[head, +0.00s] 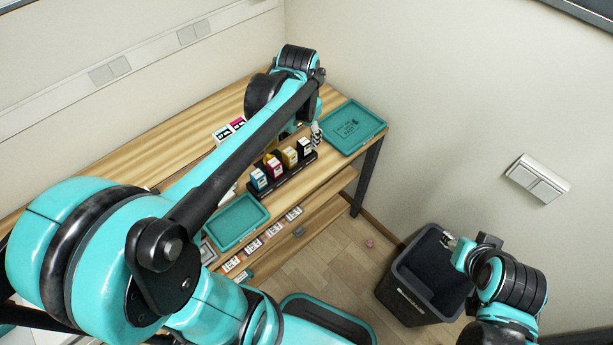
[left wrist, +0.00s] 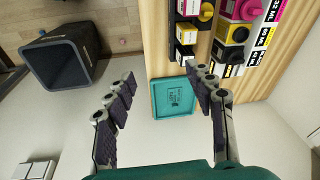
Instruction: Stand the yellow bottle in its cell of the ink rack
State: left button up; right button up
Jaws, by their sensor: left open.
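In the head view my left arm hides most of this row. My left gripper (left wrist: 166,100) is open and empty, with its fingers apart from the bottle; it shows also in the head view (head: 309,134). My right gripper (head: 448,240) is over the bin, its jaws too small to judge.
A black holder (head: 284,183) with cyan, magenta, yellow and black cartridges stands near the table's front. A teal tray (head: 354,127) lies at the table's right end, another teal tray (head: 236,221) front left. A dark bin (head: 408,302) stands on the floor at right.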

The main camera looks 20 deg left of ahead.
pick_arm(q)
jog(key=s+d+f+n+t, duration=0.1)
jog(key=s+d+t, duration=0.4)
jog(key=s, duration=0.7)
jog(key=shift+d+n+h, duration=0.4)
jog(key=shift+d+n, duration=0.4)
jog(key=shift+d, duration=0.25)
jog(key=shift+s+f, duration=0.1)
jog(key=shift+f, duration=0.05)
